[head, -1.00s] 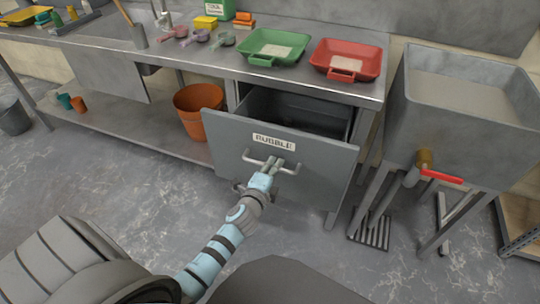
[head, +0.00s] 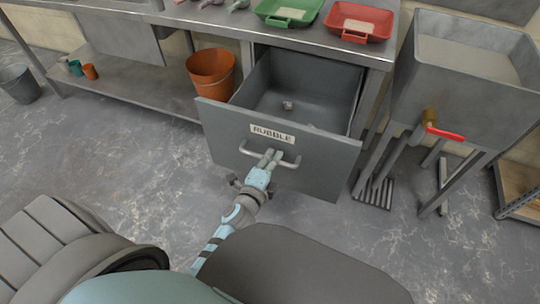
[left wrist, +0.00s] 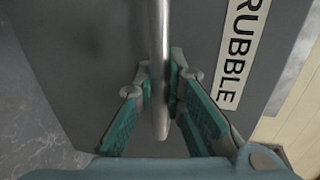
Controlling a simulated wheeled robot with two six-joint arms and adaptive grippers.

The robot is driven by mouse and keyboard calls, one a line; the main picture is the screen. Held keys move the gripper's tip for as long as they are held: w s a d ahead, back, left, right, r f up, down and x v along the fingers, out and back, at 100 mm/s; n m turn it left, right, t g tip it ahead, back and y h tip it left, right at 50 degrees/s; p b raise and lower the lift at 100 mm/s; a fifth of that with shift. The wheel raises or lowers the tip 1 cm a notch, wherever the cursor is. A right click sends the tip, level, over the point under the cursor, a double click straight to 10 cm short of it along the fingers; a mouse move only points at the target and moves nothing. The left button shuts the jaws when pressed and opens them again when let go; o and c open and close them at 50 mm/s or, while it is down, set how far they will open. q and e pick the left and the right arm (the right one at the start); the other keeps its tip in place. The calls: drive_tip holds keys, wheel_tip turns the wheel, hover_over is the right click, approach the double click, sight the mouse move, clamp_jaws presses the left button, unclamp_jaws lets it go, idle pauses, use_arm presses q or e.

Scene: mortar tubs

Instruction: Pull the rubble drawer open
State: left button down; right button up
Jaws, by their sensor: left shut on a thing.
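The grey rubble drawer (head: 225,130) under the steel bench stands well out from its frame, with a "RUBBLE" label on its front. Its inside shows, with a small grey lump (head: 287,105) on the floor. In the left wrist view the handle (left wrist: 158,60) runs between the two teal-padded fingers (left wrist: 160,85), and the label (left wrist: 240,45) is at the right. My right gripper is not in view.
An orange bucket (head: 211,75) stands on the low shelf left of the drawer. Green (head: 287,12) and red (head: 358,22) trays lie on the bench. A grey sink (head: 460,95) with a red-handled tap stands at the right. The floor left of the drawer is clear.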

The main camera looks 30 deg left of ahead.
use_arm(q)
drive_tip(key=c, duration=1.7)
unclamp_jaws()
drive_tip(key=shift+o, duration=0.2)
drive_tip(key=v, duration=1.2)
